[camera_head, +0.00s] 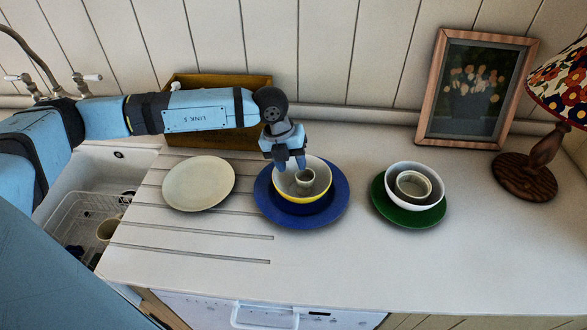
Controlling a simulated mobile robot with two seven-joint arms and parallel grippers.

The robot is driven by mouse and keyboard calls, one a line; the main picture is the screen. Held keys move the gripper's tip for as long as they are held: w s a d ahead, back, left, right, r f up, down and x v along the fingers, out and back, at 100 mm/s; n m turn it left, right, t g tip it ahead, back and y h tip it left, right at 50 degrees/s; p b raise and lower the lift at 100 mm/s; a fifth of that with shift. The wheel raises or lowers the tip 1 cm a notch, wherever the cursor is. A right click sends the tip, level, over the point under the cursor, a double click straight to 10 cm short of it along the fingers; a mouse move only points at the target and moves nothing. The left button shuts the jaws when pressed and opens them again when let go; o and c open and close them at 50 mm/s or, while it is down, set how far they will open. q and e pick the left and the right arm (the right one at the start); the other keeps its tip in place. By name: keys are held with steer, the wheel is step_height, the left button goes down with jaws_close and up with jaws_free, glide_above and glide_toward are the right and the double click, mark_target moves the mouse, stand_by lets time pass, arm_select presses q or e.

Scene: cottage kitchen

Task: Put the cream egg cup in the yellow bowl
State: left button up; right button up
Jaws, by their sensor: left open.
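The cream egg cup (306,178) sits inside the yellow bowl (299,198), near its middle. The bowl has a pale inside and a yellow outer band, and rests over the blue plate (335,205). My left gripper (290,163) is open and points down over the bowl's back left part, just behind and left of the cup. Its fingers cover part of the bowl's rim. I cannot tell whether a finger touches the cup. My right gripper is out of view.
A cream plate (199,183) lies on the left. A green plate (432,216) holds a white bowl (416,202) with a smaller cream bowl (413,186) inside. A wooden box (220,82), picture frame (425,110) and lamp (525,175) stand behind. The sink (75,168) is left; the front counter is clear.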

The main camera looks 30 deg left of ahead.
arm_select(q)
steer(key=v, duration=0.9)
steer(key=shift+r+b, duration=0.25)
steer(key=shift+b, duration=0.15)
steer(key=shift+a, duration=0.1)
